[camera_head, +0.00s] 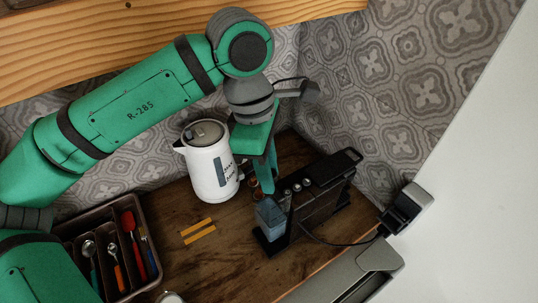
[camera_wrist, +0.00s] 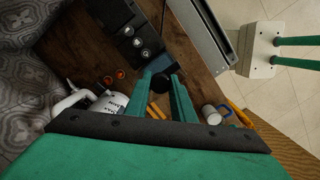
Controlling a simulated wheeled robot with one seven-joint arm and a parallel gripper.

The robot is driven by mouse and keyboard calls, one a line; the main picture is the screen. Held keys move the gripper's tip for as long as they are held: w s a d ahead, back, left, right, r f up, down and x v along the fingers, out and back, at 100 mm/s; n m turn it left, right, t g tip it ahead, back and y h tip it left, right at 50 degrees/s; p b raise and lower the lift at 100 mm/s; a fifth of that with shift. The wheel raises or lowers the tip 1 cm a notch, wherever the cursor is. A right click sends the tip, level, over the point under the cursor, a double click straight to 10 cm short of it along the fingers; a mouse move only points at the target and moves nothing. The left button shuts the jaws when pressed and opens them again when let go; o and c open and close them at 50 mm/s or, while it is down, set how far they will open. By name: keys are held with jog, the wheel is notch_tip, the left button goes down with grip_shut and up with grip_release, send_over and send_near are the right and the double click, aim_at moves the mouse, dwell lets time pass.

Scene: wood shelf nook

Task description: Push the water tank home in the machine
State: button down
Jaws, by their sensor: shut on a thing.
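The machine (camera_head: 328,178) is a long black coffee maker on the wooden counter, with round silver knobs on top. It shows at the top of the wrist view (camera_wrist: 123,22). The water tank (camera_head: 269,217) is bluish and see-through, and stands at the machine's near left end. In the wrist view a bluish part of the tank (camera_wrist: 161,63) shows just past the fingertips. My gripper (camera_head: 268,194) comes down from above and is shut on the tank's upper part. The fingers hide some of the tank, and I cannot tell how far it sits in the machine.
A white kettle (camera_head: 211,172) stands left of my gripper. A cutlery tray (camera_head: 147,222) with several utensils is at the left. Two yellow strips (camera_head: 198,231) lie on the counter. A black cord (camera_head: 335,243) runs to a wall plug (camera_head: 405,207). A white mug (camera_wrist: 212,114) is in the wrist view.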

jog(key=shift+d, duration=0.15)
dwell(0.3)
notch_tip(320, 180, down, 6)
jog(key=shift+f, duration=0.25)
dwell(0.7)
dwell(0.4)
jog(key=c, duration=1.4)
grip_release()
jog(key=shift+c, duration=0.2)
notch_tip(320, 180, up, 11)
jog(key=a, duration=0.1)
jog(key=shift+w+a+f, duration=0.15)
jog(key=shift+a+f, duration=0.05)
jog(key=shift+a, duration=0.1)
